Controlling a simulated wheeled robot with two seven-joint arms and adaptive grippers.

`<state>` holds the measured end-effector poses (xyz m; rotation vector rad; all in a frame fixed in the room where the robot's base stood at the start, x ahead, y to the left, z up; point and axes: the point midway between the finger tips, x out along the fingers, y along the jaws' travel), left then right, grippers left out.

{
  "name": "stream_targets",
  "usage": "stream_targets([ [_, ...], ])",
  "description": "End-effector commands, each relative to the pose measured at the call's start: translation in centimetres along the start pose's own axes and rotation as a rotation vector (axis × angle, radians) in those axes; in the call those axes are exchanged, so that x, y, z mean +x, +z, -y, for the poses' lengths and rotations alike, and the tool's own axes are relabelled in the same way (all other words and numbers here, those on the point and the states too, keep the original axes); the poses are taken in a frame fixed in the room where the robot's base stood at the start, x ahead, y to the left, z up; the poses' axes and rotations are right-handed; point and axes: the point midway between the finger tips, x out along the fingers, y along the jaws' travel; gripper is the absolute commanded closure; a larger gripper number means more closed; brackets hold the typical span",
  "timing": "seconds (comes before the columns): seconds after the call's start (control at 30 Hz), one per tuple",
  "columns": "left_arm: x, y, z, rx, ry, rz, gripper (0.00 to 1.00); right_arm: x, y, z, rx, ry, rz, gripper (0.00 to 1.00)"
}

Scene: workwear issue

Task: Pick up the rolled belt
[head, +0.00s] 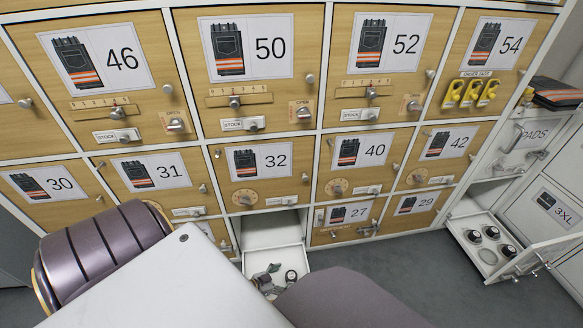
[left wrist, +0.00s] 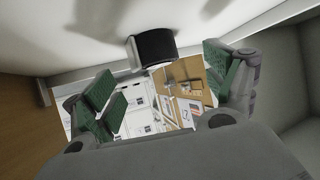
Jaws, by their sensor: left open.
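The rolled belt, a short black roll (left wrist: 153,48), shows in the left wrist view at the top middle against a pale surface. My left gripper (left wrist: 168,82) is open, with its green-padded fingers on either side of the view and the roll beyond them, between their lines. Nothing is held. In the head view my left gripper (head: 266,276) is small and partly hidden, at the low white drawer (head: 272,239) below locker 32. A small dark round item (head: 291,276) shows beside it; I cannot tell whether it is the belt. My right gripper does not show.
Wooden numbered lockers (head: 258,160) with knobs and latches fill the wall. At the right, an open white drawer (head: 542,246) holds several dark round items. Yellow tags (head: 470,94) hang on locker 54. Grey floor (head: 400,275) is clear between the drawers.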

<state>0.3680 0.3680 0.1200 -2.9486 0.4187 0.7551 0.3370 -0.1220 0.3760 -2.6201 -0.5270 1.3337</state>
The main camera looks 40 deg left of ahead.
Motion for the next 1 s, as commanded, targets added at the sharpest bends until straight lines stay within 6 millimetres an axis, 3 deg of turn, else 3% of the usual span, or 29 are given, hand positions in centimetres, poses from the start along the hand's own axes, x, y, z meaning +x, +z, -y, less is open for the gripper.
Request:
stream_targets([
  [0.5, 3.6, 0.2, -0.2, 0.0, 0.0, -0.001, 0.15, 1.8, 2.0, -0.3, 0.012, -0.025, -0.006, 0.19],
  [1.0, 3.8, 0.1, -0.2, 0.0, 0.0, -0.001, 0.15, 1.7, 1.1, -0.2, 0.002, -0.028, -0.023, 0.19],
])
